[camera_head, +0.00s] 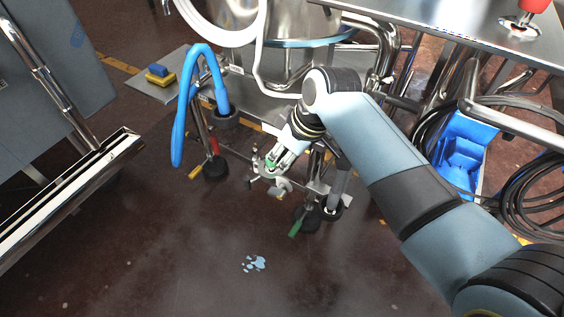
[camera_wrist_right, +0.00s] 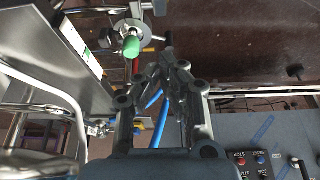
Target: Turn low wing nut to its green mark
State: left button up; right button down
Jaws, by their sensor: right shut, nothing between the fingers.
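A small low metal fitting (camera_head: 282,188) sits near the floor at the frame's foot. In the right wrist view it shows as a round steel piece with bars (camera_wrist_right: 135,28) and a green-ended part (camera_wrist_right: 131,47). I cannot make out the wing nut's wings or its angle to a green mark. My right gripper (camera_head: 273,164) reaches down at the fitting and partly covers it. In the right wrist view, my right gripper (camera_wrist_right: 167,55) is shut and empty, with its tips beside and to the right of the green end. Contact cannot be told. My left gripper is out of view.
A blue hose (camera_head: 181,115) hangs left of the fitting. Castor wheels (camera_head: 215,167) and a green-ended pedal (camera_head: 296,226) stand close by. A blue bin (camera_head: 462,150) and coiled black cables (camera_head: 520,205) are at right. The floor in front is open, with a pale blue splash (camera_head: 254,263).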

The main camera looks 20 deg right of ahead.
jog(key=b, duration=0.2)
send_over(276, 190)
notch_tip(276, 190, down, 4)
jog(key=x, duration=0.1)
jog(key=b+x, duration=0.1)
jog(key=x, duration=0.1)
jog(key=shift+s+f, duration=0.15)
jog(key=shift+f, duration=0.25)
jog(key=shift+s+d+f+b, duration=0.2)
jog(key=shift+f+b, duration=0.15)
jog(key=shift+f, duration=0.2)
jog(key=shift+s+d+f+b, duration=0.2)
jog(key=shift+f+b, duration=0.1)
jog(key=shift+f, duration=0.2)
jog(key=shift+s+d+f, duration=0.1)
jog(key=shift+s+f, duration=0.1)
jog(key=shift+f, duration=0.25)
pick_arm(q)
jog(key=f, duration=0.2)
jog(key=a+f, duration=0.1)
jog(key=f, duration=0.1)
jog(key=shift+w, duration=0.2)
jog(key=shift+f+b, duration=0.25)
jog(key=shift+b, duration=0.2)
pick_arm(e)
jog(key=shift+s+d+f+t+y, duration=0.1)
jog(key=shift+s+d+t+y, duration=0.25)
jog(key=shift+t+y, duration=0.35)
